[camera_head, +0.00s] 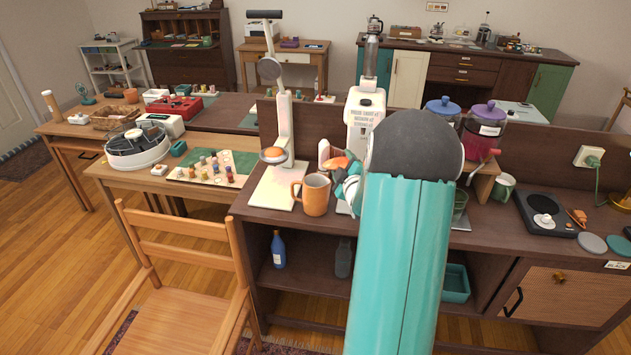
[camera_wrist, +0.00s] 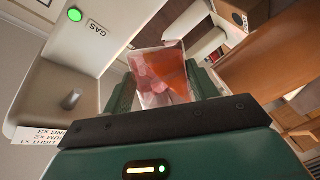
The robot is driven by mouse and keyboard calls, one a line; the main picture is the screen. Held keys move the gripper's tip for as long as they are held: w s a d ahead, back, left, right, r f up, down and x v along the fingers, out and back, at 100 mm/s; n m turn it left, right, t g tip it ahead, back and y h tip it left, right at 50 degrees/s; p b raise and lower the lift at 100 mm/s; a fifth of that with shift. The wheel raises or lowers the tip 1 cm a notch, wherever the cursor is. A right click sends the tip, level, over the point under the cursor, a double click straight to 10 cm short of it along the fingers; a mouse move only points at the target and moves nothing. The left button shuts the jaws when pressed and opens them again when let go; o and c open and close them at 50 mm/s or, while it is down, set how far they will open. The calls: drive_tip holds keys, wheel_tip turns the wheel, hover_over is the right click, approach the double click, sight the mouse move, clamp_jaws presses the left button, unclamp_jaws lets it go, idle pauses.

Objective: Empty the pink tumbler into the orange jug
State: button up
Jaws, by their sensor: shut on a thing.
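The pink tumbler (camera_wrist: 160,76) is clear and pale pink, and sits between the two green fingers of my gripper (camera_wrist: 164,86) in the wrist view. My gripper is shut on it. An orange patch shows in or through the tumbler; I cannot tell whether it is contents or something beyond. The orange jug (camera_head: 314,196) stands upright on the dark counter in the head view, handle to the left. My gripper is just right of and above the jug there, mostly hidden behind my arm. A pale pink piece beside it looks like the tumbler, but its tilt is unclear.
A white stand with a tall post (camera_head: 283,115) is behind and left of the jug. A white machine (camera_head: 364,115) stands behind my gripper. Lidded jars (camera_head: 485,125), a green mug (camera_head: 503,187) and a black hotplate (camera_head: 545,213) are to the right. A wooden chair (camera_head: 185,265) is front left.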

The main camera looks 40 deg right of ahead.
drive_tip(key=shift+r+n, duration=0.2)
drive_tip(key=shift+n, duration=0.1)
drive_tip(key=shift+w+a+f+n, duration=0.1)
drive_tip(key=shift+f+n, duration=0.25)
drive_tip(key=shift+n, duration=0.55)
idle(0.4)
drive_tip(key=shift+w+a+r+n+h, duration=0.2)
drive_tip(key=shift+a+r+n+h, duration=0.15)
drive_tip(key=shift+a+n, duration=0.3)
idle(0.5)
drive_tip(key=shift+w+a+r+n+t, duration=0.1)
drive_tip(key=shift+r+n+t, duration=0.25)
drive_tip(key=shift+n, duration=0.3)
